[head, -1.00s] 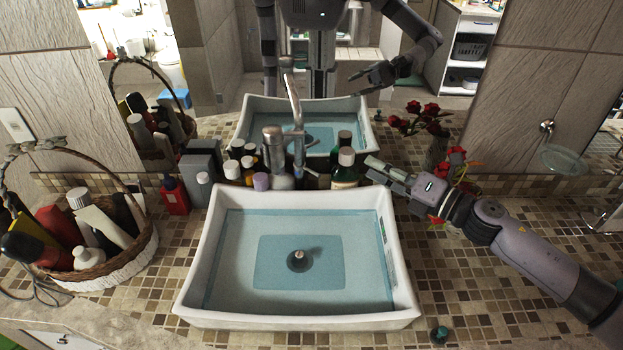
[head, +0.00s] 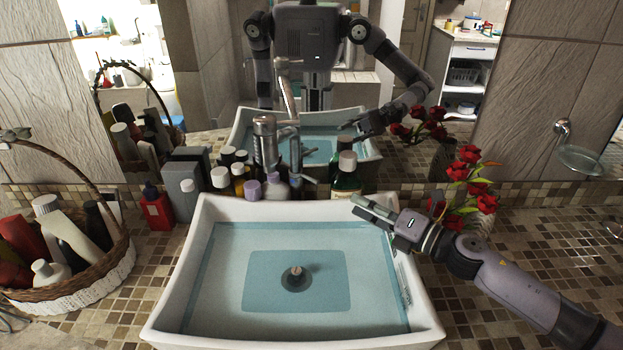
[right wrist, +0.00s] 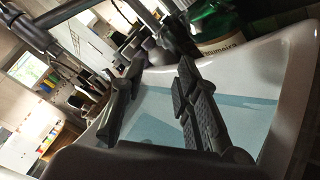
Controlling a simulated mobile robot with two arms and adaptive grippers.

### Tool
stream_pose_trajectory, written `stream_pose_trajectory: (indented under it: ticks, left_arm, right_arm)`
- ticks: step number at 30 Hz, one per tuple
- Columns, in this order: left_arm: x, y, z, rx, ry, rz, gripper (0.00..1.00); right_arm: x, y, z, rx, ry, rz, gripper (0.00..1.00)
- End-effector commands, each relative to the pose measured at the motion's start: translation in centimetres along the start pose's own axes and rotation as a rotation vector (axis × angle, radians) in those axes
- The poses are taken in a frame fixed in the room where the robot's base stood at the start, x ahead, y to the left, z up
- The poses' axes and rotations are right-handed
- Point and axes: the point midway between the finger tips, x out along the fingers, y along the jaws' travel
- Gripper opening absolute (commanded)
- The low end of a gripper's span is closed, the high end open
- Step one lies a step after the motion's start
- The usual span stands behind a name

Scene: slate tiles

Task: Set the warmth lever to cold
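The metal tap (head: 265,145) stands behind the white sink, among bottles at the mirror. A short bar juts right from its top, and a tall metal piece rises beside it. I cannot tell clearly which part is the warmth lever or how it is set. My right gripper (head: 373,212) is over the sink's back right corner, right of the tap and apart from it. In the right wrist view my right gripper (right wrist: 160,70) has its fingers apart with nothing between them. My left gripper is not in view.
The sink (head: 420,318) holds a dark drain plug. A green bottle (head: 346,180) stands between tap and gripper; several small bottles crowd the tap's left. Red roses (head: 468,175) stand right of my gripper. A basket (head: 115,262) is at left. The mirror shows my reflection.

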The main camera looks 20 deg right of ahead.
Motion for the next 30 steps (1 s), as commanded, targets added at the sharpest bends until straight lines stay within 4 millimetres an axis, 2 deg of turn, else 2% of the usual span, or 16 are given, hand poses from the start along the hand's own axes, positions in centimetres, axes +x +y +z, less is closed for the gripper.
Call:
stream_pose_trajectory:
  ticks: [11, 15, 21, 25, 30]
  left_arm:
    - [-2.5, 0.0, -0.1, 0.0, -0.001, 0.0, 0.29]
    - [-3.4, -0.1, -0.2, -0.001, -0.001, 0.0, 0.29]
    - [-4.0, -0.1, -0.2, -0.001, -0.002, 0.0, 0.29]
    - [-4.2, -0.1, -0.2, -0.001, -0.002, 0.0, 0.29]
    - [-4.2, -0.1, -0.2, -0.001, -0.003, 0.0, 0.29]
  right_arm:
    - [6.4, 0.5, 0.3, 0.001, -0.002, 0.003, 0.29]
    - [9.4, 0.5, 0.2, 0.001, -0.001, 0.003, 0.29]
    - [12.9, 0.2, 0.1, 0.002, -0.001, 0.001, 0.29]
    - [14.2, 0.1, 0.1, 0.001, -0.001, 0.001, 0.29]
    - [14.9, 0.0, 0.0, 0.0, 0.001, 0.0, 0.29]
